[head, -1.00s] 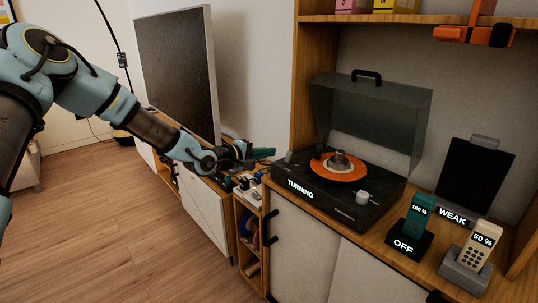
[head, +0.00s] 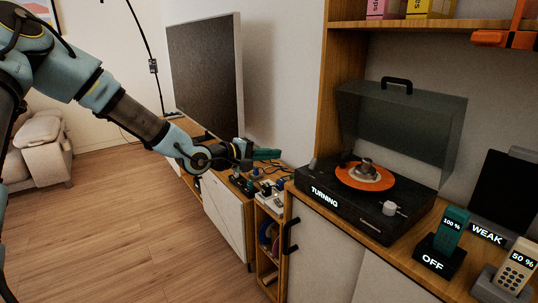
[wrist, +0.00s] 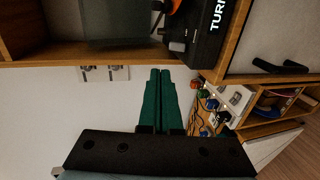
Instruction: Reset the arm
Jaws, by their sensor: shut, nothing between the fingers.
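My arm reaches in from the left in the head view. My gripper (head: 264,155) is held above the low cabinet, left of the record player. Its two green fingers also show in the wrist view (wrist: 159,95), side by side and together, with nothing between them. The record player (head: 362,200) stands on the wooden cabinet with its dark lid raised and a label reading TURNING. An orange disc (head: 365,176) lies on its platter. The gripper is apart from the player.
A teal handset (head: 449,232) in a dock marked OFF and a beige handset (head: 517,264) stand at the right. A large dark screen (head: 205,75) stands behind my arm. Small items and cables (head: 262,187) lie below the gripper. The wooden floor (head: 130,220) is clear.

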